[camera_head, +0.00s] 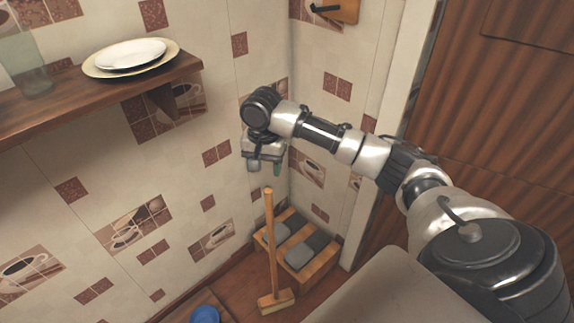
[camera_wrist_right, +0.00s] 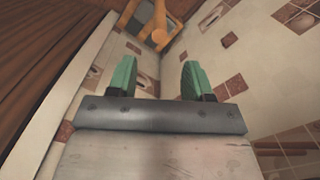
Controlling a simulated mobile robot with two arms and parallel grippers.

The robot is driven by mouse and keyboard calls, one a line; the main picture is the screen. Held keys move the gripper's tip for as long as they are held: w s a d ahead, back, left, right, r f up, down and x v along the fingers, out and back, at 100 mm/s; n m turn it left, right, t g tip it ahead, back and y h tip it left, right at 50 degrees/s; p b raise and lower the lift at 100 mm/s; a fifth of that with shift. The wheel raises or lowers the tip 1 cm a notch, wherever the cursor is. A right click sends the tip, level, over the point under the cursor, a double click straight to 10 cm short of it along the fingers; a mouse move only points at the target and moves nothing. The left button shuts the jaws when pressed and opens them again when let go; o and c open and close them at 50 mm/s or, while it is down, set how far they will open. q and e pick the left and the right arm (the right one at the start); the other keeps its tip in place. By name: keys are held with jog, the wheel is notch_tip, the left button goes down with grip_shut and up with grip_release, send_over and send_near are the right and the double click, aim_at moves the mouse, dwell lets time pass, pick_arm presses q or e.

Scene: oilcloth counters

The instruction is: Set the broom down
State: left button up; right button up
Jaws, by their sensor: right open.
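The broom (camera_head: 270,245) stands upright on the floor in the corner, its wooden handle pointing up and its head (camera_head: 276,301) on the floor. In the head view it overlaps the front of a low wooden box; I cannot tell whether they touch. My right gripper (camera_head: 264,168) is just above the top of the handle in the picture, apart from it. In the right wrist view its green fingers (camera_wrist_right: 156,80) are spread with nothing between them. A light wooden piece with a rounded end (camera_wrist_right: 159,36) shows beyond them; I cannot tell if it is the broom. My left gripper is out of view.
The wooden box (camera_head: 310,262) with grey pads stands in the corner. A blue container (camera_head: 204,315) is at the bottom edge. A shelf (camera_head: 60,103) with plates (camera_head: 130,56) juts from the left wall. A brown door (camera_head: 490,110) is at right. A wooden hook board (camera_head: 345,12) hangs above.

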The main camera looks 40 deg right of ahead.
jog(key=a+f+n+t+y, duration=0.2)
jog(key=a+f+n+t, duration=0.2)
jog(key=a, duration=0.4)
jog(key=a+f+n+t+y, duration=0.3)
jog(key=a+f+n+t, duration=0.15)
jog(key=a, duration=0.45)
jog(key=s+d+f+g+h, duration=0.1)
jog(key=s+d+f, duration=0.15)
jog(key=f, duration=0.55)
jog(key=s+d+f+g+h, duration=0.15)
jog(key=s+f, duration=0.25)
jog(key=f, duration=0.5)
jog(key=s+d+f+h, duration=0.1)
jog(key=s+d+f, duration=0.2)
jog(key=f, duration=0.5)
jog(key=s+f+n+g, duration=0.1)
jog(key=s+f, duration=0.5)
jog(key=s, duration=0.5)
jog(key=s+d+f+n+g+h, duration=0.1)
jog(key=s+f, duration=0.5)
jog(key=s, duration=0.6)
jog(key=s+f+n+g, duration=0.2)
jog(key=s+f, duration=0.4)
jog(key=s, duration=0.6)
jog(key=shift+s+d+f+g, duration=0.15)
jog(key=shift+f+g, duration=0.2)
jog(key=shift+g, duration=0.15)
jog(key=shift+h, duration=0.25)
jog(key=shift+c, duration=0.2)
